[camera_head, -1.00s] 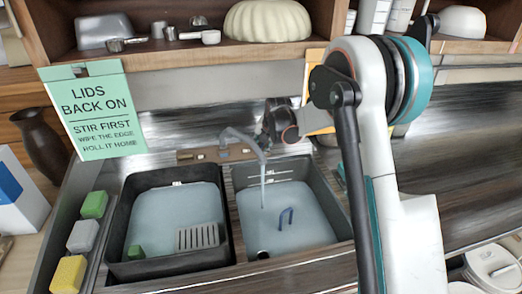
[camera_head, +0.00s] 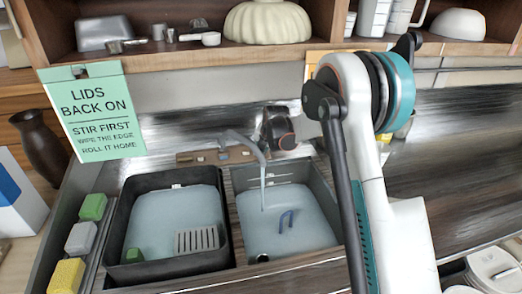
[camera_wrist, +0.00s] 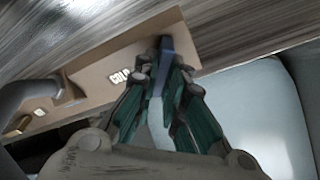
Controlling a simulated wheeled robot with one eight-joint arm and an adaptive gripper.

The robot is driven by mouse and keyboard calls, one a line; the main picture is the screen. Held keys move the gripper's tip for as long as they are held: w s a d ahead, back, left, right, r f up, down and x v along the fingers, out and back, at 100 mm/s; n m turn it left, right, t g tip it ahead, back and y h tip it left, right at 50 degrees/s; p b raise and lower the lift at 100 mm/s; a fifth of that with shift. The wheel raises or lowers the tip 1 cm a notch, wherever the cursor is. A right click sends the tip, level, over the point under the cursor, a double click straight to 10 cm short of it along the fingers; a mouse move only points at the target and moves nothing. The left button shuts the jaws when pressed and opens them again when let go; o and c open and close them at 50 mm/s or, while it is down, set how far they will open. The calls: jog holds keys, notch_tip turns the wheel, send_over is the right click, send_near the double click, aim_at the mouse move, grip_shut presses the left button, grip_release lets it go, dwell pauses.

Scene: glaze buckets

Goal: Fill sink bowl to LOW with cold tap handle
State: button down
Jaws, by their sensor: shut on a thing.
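The right sink bowl (camera_head: 328,195) holds pale water, and a thin stream falls into it from the grey spout (camera_head: 244,140). Small white marks (camera_head: 283,176) show on its back wall above the water; their words are too small to read. My gripper (camera_wrist: 164,75) is shut on the blue cold tap handle (camera_wrist: 167,46), beside the COLD label (camera_wrist: 120,78) on the tan tap plate (camera_wrist: 95,72). In the head view my wrist (camera_head: 279,128) is right of the spout, and the fingertips and handle are hidden.
A dark tub of water (camera_head: 117,225) fills the left bowl, with a grey slotted piece inside. A blue hooked piece (camera_head: 286,220) stands in the right bowl. Several sponges (camera_head: 80,238) line the left edge. A shelf (camera_head: 180,57) hangs above; the right counter is mostly clear.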

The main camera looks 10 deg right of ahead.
jog(key=shift+m, duration=0.3)
jog(key=m, duration=0.4)
jog(key=m+t+b, duration=0.1)
jog(key=m, duration=0.4)
jog(key=shift+w+r+y, duration=0.1)
jog(key=shift+y, duration=0.2)
jog(key=shift+m, duration=0.3)
jog(key=c, duration=1.7)
grip_release()
jog(key=shift+o, duration=0.2)
notch_tip(320, 180, up, 10)
